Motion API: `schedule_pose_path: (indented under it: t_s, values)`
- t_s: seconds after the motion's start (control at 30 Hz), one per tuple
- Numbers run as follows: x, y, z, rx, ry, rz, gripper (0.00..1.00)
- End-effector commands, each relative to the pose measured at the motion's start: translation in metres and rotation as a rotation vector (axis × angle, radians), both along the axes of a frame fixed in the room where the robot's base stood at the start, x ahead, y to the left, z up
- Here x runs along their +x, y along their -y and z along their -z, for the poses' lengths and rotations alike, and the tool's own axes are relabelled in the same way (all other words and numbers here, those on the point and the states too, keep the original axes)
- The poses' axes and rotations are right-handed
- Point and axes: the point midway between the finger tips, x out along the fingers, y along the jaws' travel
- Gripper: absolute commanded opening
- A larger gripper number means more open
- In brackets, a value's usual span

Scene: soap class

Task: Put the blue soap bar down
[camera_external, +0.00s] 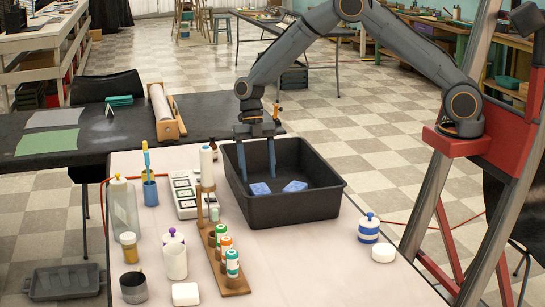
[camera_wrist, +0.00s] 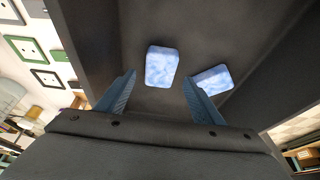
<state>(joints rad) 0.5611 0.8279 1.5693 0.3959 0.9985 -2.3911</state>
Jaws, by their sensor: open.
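Two blue soap bars lie in the black tub (camera_external: 290,208) on the table. The left bar (camera_external: 260,189) and the right bar (camera_external: 295,186) are a small gap apart on its floor. In the wrist view one bar (camera_wrist: 162,67) lies ahead of the space between the fingers, and the other bar (camera_wrist: 212,79) is by the right fingertip; whether they touch is unclear. My gripper (camera_external: 258,175) reaches down into the tub at its left side.
Left of the tub stand a wooden rack (camera_external: 227,273) with several bottles and a blue cup (camera_external: 150,190). A white and blue jar (camera_external: 368,228) and a white round soap (camera_external: 383,252) are at the right. The table's front middle is clear.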

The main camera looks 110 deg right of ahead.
Motion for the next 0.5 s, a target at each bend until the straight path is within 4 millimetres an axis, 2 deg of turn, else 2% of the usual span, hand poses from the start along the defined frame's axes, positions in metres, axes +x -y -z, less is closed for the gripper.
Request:
schedule_pose_path:
  t_s: [0.2,0.33,0.5]
  values:
    - [0.001,0.019,-0.042,-0.003,0.004,0.002,0.61]
    - [0.001,0.026,-0.061,-0.002,0.002,0.002,0.61]
    - [0.0,0.031,-0.074,-0.002,-0.001,0.003,0.61]
